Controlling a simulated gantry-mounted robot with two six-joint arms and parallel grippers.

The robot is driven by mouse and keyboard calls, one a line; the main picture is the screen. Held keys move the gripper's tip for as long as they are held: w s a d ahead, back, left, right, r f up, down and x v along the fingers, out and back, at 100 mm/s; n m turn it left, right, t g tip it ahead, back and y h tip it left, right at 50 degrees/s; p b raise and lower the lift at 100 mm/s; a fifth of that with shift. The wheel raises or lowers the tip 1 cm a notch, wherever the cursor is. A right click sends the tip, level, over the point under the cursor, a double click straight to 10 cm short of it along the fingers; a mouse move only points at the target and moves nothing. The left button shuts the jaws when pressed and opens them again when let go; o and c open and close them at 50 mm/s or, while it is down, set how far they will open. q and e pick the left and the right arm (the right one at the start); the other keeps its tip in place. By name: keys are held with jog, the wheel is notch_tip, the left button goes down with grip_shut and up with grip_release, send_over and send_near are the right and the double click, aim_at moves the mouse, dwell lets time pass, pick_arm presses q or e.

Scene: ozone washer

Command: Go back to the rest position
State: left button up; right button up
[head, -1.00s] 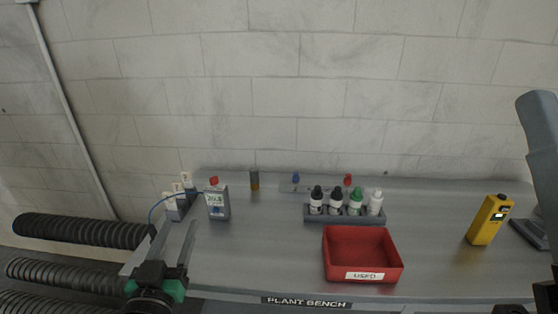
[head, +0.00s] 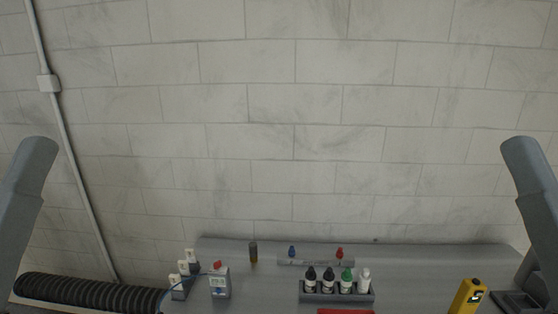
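Neither gripper shows in the head view now. Grey links of my left and right arms stand at the left and right edges of the picture, tilted and roughly mirrored. The grippers at their ends are out of frame, so their state is hidden. The grey bench (head: 255,285) lies along the bottom of the view, and only its back part shows.
On the bench are a rack (head: 337,297) of several small bottles, a grey meter (head: 220,284) with a red top, white bottles (head: 185,274), a yellow handheld device (head: 468,297), and the edge of a red tray (head: 346,311). A black ribbed hose (head: 90,293) lies left.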

pick_arm(q)
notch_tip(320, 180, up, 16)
jog(key=p, duration=1.2)
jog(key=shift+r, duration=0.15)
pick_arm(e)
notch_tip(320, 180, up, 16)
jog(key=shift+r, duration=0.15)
